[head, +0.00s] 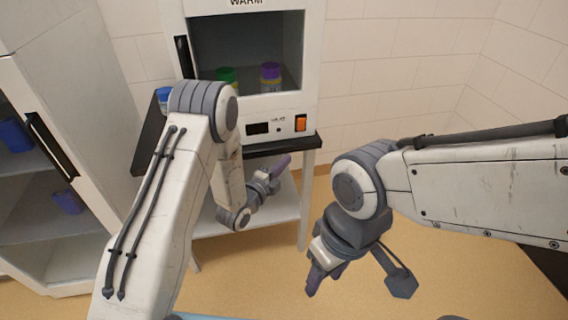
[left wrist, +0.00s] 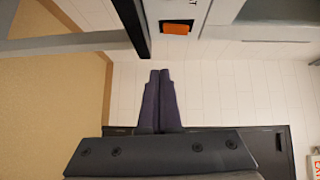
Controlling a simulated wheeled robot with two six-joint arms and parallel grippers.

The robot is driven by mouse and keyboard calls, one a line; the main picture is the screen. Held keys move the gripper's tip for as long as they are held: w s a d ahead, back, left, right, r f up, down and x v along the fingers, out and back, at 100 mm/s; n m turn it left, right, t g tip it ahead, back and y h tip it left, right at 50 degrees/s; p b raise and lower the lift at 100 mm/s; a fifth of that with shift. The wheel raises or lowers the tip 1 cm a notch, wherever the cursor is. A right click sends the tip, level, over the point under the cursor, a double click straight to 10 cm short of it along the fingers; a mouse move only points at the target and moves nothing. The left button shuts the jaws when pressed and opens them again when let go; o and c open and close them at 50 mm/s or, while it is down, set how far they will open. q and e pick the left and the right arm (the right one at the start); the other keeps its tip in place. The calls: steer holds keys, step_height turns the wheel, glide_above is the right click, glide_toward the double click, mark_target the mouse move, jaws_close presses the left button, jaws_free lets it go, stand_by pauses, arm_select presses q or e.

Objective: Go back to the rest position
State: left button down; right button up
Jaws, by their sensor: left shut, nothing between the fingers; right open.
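My left gripper (head: 281,166) is in front of the warming cabinet's stand in the head view, its purple fingers pointing up and right. In the left wrist view its two fingers (left wrist: 158,100) lie together, with nothing between them. My right gripper (head: 318,280) hangs low at the lower middle of the head view, over the floor, its fingers pointing down and left. It holds nothing that I can see, and its fingers partly overlap in the picture. Neither gripper touches anything visible.
The warming cabinet (head: 340,62) stands on a dark-topped table (head: 150,150). Inside are a green-capped jar (head: 227,75) and a purple-capped jar (head: 270,72). A blue-capped item (head: 164,95) is left of it. An open white cabinet (head: 70,110) with blue cups stands left. Floor at right is clear.

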arm_select(q)
steer(key=shift+r, duration=0.15)
steer(key=s+d+r+n+g+y+p, duration=0.2)
steer(key=s+d+r+n+g+p, duration=0.15)
steer(key=s+r, duration=0.2)
steer(key=s+d+r+n+g+y+p, duration=0.2)
steer(key=s+r+n+g, duration=0.2)
steer(key=s+r, duration=0.15)
steer(key=s+a+r+n+g+y+p, duration=0.1)
steer(key=s+a+r+n+g, duration=0.1)
steer(key=s, duration=0.7)
steer(key=s+a+r+n+g+y+p, duration=0.1)
steer(key=s+a+r+n+g+p, duration=0.1)
steer(key=s, duration=0.7)
steer(key=s+a+r+n+g+y+p, duration=0.1)
steer(key=s+r+n+g, duration=0.3)
steer(key=s, duration=0.5)
steer(key=shift+a+r, duration=0.4)
steer(key=shift+r, duration=0.5)
steer(key=shift+w, duration=0.1)
